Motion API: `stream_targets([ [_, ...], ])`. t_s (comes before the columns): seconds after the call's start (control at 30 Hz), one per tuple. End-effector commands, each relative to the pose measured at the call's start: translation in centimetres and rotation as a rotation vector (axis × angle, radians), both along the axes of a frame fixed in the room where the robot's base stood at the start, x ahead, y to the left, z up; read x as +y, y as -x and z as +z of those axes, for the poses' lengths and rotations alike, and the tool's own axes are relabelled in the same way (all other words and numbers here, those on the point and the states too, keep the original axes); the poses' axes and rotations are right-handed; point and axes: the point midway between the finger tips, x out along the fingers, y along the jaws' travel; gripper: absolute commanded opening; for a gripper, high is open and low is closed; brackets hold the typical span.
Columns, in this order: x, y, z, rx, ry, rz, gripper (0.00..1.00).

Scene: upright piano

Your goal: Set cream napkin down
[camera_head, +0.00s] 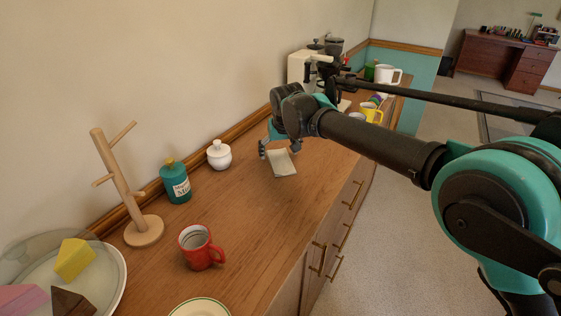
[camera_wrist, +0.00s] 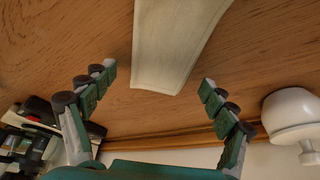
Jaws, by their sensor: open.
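The cream napkin (camera_head: 281,162) is a folded rectangle lying on the wooden counter (camera_head: 245,215). In the wrist view the napkin (camera_wrist: 175,45) runs from the top edge down to a point ahead of my fingers. My gripper (camera_head: 279,150) is over the counter at the napkin's far end. In the wrist view my gripper (camera_wrist: 158,82) has its fingers spread wide, one on each side of the napkin's near end, with clear gaps between fingers and cloth. It is open and empty.
A white lidded sugar pot (camera_head: 219,155), a teal bottle (camera_head: 175,182), a wooden mug tree (camera_head: 125,190) and a red mug (camera_head: 201,247) stand left of the napkin. A coffee machine (camera_head: 305,67) and several mugs stand beyond my arm. Bare counter lies in front of the napkin.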

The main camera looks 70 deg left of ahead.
Motion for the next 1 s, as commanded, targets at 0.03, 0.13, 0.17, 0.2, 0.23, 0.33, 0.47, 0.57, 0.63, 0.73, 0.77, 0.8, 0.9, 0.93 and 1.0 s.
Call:
stream_targets([
  [0.03,0.00,0.00,-0.08,0.000,0.000,0.000,0.85],
  [0.13,0.00,0.00,-0.22,0.000,0.000,0.000,0.85],
  [0.17,0.00,0.00,-0.26,0.000,0.000,0.000,0.85],
  [0.2,0.00,0.00,-0.30,0.000,0.000,0.000,0.85],
  [0.23,0.00,0.00,-0.34,0.000,0.000,0.000,0.85],
  [0.33,0.00,0.00,-0.37,0.000,0.000,0.000,0.85],
  [0.47,0.00,0.00,-0.37,0.000,0.000,0.000,0.85],
  [0.57,0.00,0.00,-0.36,0.000,0.000,0.000,0.79],
  [0.63,0.00,0.00,-0.36,0.000,0.000,0.000,0.70],
  [0.73,0.00,0.00,-0.36,0.000,0.000,0.000,0.58],
  [0.77,0.00,0.00,-0.36,0.000,0.000,0.000,0.54],
  [0.8,-0.01,0.00,-0.35,0.000,0.000,0.000,0.51],
  [0.9,-0.01,0.00,-0.35,0.000,0.000,0.000,0.48],
  [0.93,-0.01,0.00,-0.35,0.000,0.000,0.000,0.48],
  [1.0,-0.01,0.00,-0.35,0.000,0.000,0.000,0.48],
])
